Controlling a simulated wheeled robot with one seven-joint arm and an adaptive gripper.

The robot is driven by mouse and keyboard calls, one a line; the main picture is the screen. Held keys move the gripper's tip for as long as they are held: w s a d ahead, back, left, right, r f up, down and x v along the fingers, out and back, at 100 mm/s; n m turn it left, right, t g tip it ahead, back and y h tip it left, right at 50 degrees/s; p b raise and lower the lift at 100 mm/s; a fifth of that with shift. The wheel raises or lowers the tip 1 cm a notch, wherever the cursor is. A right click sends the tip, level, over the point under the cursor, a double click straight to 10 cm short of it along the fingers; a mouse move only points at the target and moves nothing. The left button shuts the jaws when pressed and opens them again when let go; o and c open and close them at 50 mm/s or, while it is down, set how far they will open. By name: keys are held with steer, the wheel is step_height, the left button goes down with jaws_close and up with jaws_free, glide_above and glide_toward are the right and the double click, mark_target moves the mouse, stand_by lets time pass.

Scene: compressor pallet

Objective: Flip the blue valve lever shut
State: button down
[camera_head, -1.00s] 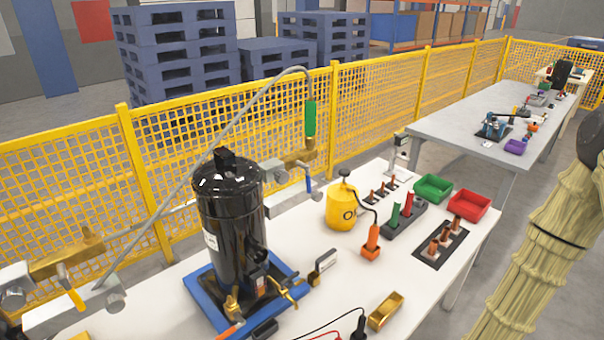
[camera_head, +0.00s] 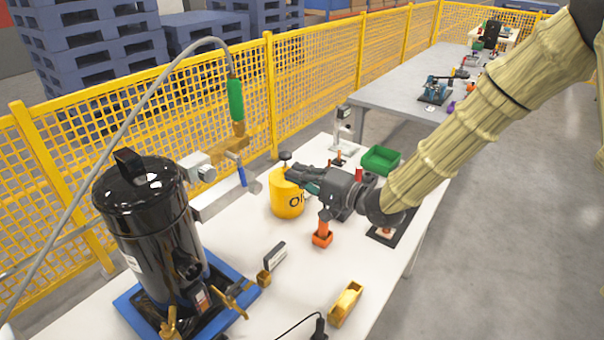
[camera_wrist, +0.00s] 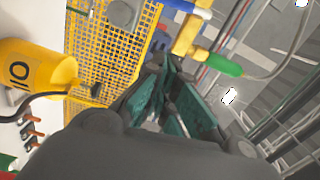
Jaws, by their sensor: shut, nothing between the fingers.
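The blue valve lever (camera_head: 241,175) hangs down from a brass valve (camera_head: 230,150) below a green hose sleeve (camera_head: 236,100). In the wrist view the blue lever (camera_wrist: 188,8) shows at the top edge, beside the brass fitting. My gripper (camera_head: 291,172) is shut and empty, to the right of the lever and apart from it, over the yellow OIL can (camera_head: 288,198). In the wrist view the closed teal fingers (camera_wrist: 172,65) point toward the valve.
The black compressor (camera_head: 150,220) stands on a blue pallet (camera_head: 240,290) at left. The yellow mesh fence (camera_head: 320,80) runs behind. An orange tool (camera_head: 323,235), a gold block (camera_head: 346,303) and a green bin (camera_head: 381,160) stand on the white table (camera_head: 300,275).

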steer(key=w+a+p, duration=0.1)
steer(key=a+p, duration=0.2)
steer(key=a, duration=0.6)
steer(key=shift+a+f, duration=0.3)
steer(key=shift+s+a+f+m+p, duration=0.3)
steer(key=shift+s+a+m, duration=0.1)
steer(key=shift+s+m, duration=0.25)
steer(key=shift+w, duration=0.15)
